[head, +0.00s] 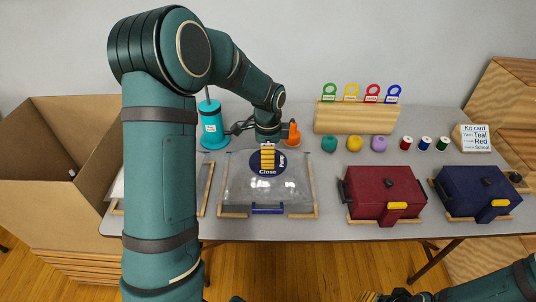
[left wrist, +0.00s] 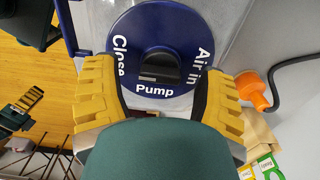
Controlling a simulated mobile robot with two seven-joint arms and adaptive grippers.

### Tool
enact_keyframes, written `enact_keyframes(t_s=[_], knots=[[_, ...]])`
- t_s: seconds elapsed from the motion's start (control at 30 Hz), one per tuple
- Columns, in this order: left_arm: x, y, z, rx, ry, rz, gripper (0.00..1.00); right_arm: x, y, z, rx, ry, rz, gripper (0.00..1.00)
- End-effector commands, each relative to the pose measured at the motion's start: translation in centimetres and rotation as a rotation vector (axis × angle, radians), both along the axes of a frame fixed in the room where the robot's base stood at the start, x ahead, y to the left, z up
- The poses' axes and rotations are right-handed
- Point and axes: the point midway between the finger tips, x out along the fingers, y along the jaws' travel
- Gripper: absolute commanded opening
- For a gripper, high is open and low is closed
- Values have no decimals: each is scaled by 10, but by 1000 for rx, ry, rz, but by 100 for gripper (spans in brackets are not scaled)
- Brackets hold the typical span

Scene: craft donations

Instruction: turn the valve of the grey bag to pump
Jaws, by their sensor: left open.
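The grey bag (head: 290,195) lies on the table, a clear, puffed-up bag with a blue clip along its front edge. Its valve (head: 254,165) is a round blue dial, lettered Close, Pump and Air in; it fills the top of the left wrist view (left wrist: 130,35). A dark knob (left wrist: 158,68) stands at the dial's middle; I cannot tell which word it points to. My left gripper (head: 268,157) is above the dial, open, its yellow fingers on either side of the knob with gaps. My right gripper (left wrist: 22,110) shows small at the left wrist view's edge, its jaws unclear.
An orange nozzle (head: 291,133) on a dark hose stands behind the bag, near a teal pump (head: 212,128). A red case (head: 383,190) and a navy case (head: 472,190) are to the right. A wooden block with coloured rings (head: 355,119) is at the back.

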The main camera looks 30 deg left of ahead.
Motion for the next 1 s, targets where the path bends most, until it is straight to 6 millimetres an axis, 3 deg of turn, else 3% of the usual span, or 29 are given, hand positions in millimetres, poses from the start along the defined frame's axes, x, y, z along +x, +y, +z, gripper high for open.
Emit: enact_keyframes(t_s=[0.23,0.43,0.77,1.0], knots=[[0,0,0,0,0,0,72,0,0,0,0,-1,0,47],[0,0,0,0,0,0,3,0,0,0,0,-1,0,47],[0,0,0,0,0,26,2,0,0,2,0,0,0,47],[0,0,1,0,0,145,2,-1,0,8,0,3,0,47]])
